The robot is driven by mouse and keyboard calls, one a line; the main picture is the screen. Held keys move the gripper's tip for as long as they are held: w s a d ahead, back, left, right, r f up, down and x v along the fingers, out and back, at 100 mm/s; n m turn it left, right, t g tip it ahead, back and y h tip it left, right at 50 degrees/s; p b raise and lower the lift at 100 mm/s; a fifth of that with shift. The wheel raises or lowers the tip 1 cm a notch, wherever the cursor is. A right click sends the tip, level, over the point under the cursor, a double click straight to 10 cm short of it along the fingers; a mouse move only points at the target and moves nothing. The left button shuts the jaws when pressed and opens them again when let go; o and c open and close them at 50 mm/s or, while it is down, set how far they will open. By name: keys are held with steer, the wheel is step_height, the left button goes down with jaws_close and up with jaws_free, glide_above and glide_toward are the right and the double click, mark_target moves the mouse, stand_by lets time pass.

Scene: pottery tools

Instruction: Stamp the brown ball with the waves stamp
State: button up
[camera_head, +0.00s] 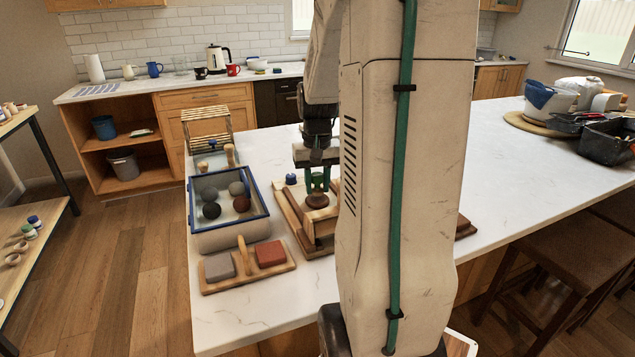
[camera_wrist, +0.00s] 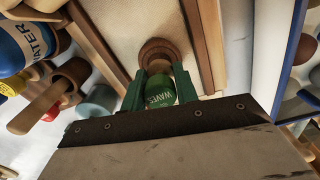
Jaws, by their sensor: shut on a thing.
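My gripper (camera_head: 317,184) is over the wooden board at the middle of the counter. It also shows in the wrist view (camera_wrist: 159,85), its green fingers shut on the waves stamp (camera_wrist: 161,92), a green cylinder lettered "WAVES". A round brown piece (camera_wrist: 158,52) is right at the stamp's far end; in the head view it lies on the board (camera_head: 317,201) under my fingers. It looks like brown clay, low and wide, with its middle hidden by the stamp. I cannot tell whether the stamp touches it.
A blue-rimmed tray (camera_head: 230,224) with several dark balls stands left of the board. In front is a wooden holder (camera_head: 244,277) with grey and red blocks. A water bottle (camera_wrist: 22,45) and wooden-handled tools show left in the wrist view.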

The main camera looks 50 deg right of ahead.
steer(key=shift+f, duration=0.65)
stand_by(0.8)
steer(key=shift+r, duration=3.05)
